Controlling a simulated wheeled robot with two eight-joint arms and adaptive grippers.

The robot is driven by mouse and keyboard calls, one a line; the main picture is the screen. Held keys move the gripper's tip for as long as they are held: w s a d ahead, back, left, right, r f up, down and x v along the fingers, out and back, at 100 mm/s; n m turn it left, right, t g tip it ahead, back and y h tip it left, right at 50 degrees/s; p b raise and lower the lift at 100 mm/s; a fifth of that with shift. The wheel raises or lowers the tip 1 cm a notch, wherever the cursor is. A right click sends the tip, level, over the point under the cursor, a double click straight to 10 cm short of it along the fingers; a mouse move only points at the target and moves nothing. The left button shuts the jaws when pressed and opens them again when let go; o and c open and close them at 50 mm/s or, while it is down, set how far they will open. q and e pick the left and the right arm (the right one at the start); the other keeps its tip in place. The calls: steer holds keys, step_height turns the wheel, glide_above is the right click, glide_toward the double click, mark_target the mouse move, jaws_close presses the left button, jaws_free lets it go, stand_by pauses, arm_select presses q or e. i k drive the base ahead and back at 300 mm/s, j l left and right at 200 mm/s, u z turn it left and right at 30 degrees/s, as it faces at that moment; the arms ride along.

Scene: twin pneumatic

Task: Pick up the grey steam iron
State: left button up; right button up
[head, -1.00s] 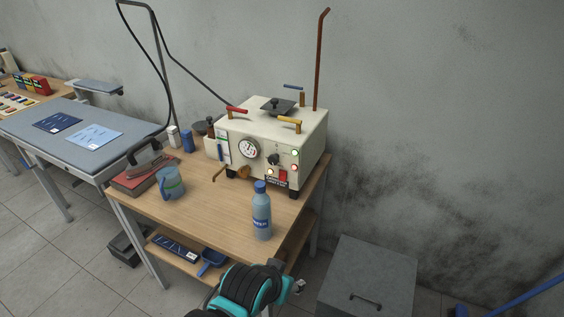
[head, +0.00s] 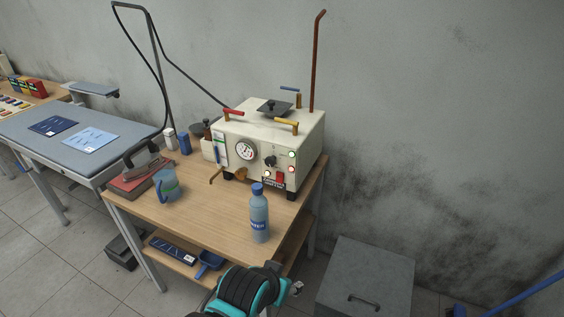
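The grey steam iron (head: 142,164) rests at the left end of the wooden table, on top of a reddish-brown box-like rest (head: 138,179). Its dark handle faces up, and a black hose runs near it from a tall grey stand. One of my arms, teal and black, shows at the bottom middle and seems to be the left. Its small grey end parts (head: 292,286) are in front of the table's edge, well to the right of the iron and apart from it. Its fingers are not clear. My other gripper is not in view.
A blue mug (head: 166,185) stands just right of the iron, and a blue bottle (head: 259,213) near the table's front edge. A cream steam generator (head: 267,150) fills the table's back right. A padded ironing board (head: 75,138) is at left; a grey bin (head: 365,278) stands at right.

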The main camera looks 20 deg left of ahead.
mark_target(140, 167)
steer(key=u, duration=1.95)
steer(key=i+j+u, duration=1.15)
steer(key=i+z, duration=0.7)
steer(key=i+l+z, duration=0.1)
steer(key=z, duration=0.35)
steer(key=i+z, duration=0.25)
steer(key=z, duration=0.2)
steer(key=i+z, duration=0.15)
steer(key=z, duration=0.3)
steer(key=i+j+z, duration=0.15)
steer(key=z, duration=0.3)
